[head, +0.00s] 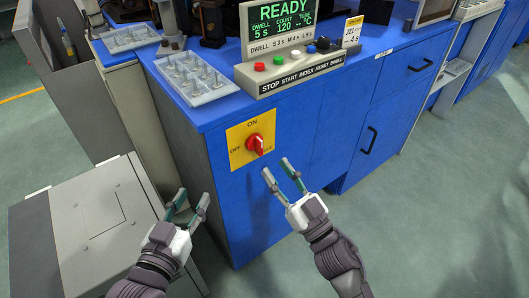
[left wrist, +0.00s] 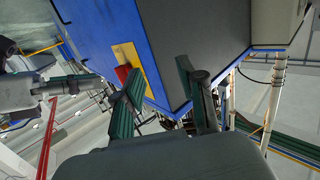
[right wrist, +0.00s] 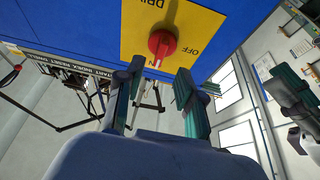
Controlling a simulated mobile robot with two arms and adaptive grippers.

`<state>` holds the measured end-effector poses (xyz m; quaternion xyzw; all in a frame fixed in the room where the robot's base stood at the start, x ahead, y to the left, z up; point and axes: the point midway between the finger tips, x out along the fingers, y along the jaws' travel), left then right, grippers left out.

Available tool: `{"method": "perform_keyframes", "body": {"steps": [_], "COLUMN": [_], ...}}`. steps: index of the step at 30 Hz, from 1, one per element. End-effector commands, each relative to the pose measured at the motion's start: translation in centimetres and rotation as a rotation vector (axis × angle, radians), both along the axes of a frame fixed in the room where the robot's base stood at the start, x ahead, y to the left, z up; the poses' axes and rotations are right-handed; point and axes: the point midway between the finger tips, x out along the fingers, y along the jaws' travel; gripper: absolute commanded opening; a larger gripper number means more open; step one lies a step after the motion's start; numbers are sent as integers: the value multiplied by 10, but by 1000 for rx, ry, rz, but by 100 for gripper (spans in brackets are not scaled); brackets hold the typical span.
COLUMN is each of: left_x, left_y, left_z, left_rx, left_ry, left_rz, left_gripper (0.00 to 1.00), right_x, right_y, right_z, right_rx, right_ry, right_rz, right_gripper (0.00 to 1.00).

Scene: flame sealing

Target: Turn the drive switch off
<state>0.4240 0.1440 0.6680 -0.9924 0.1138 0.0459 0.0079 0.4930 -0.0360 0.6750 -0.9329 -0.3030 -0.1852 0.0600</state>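The drive switch is a red rotary knob (head: 255,145) on a yellow plate (head: 236,160) on the blue cabinet's front; ON is printed above it and OFF to its left. I cannot tell its exact setting. My right gripper (head: 276,168) is open and empty, just right of and below the plate, apart from the knob. In the right wrist view the knob (right wrist: 162,43) shows ahead, between the two spread fingertips (right wrist: 155,78). My left gripper (head: 191,197) is open and empty, lower left of the plate. The left wrist view also shows the knob (left wrist: 122,73).
A control box (head: 290,68) with several coloured buttons and a READY display (head: 281,22) stands on the blue cabinet (head: 205,112). Trays (head: 194,78) lie beside it. A grey cabinet (head: 80,225) stands near my left arm.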

Motion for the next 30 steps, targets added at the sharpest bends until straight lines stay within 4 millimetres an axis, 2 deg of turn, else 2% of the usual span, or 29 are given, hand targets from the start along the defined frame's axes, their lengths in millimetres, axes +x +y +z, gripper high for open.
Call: {"method": "perform_keyframes", "body": {"steps": [3, 9, 21, 23, 28, 30], "left_x": [1, 2, 2, 2, 2, 2], "left_y": [-1, -3, -3, -3, -3, -3], "left_z": [6, 14, 17, 17, 17, 17], "left_rx": [-10, -21, -25, -25, -25, -25], "left_ry": [-36, -78, -95, -95, -95, -95], "left_rz": [-2, -5, -6, -6, -6, -6], "left_gripper": [40, 40, 40, 40, 40, 40], "right_x": [18, 37, 42, 42, 42, 42], "right_y": [13, 27, 31, 31, 31, 31], "right_z": [10, 19, 22, 22, 22, 22], "right_rx": [2, 0, 1, 1, 1, 1], "right_ry": [-4, -1, 0, 0, 0, 0], "right_rz": [2, 1, 0, 0, 0, 0], "right_gripper": [38, 38, 38, 29, 1, 0]}}
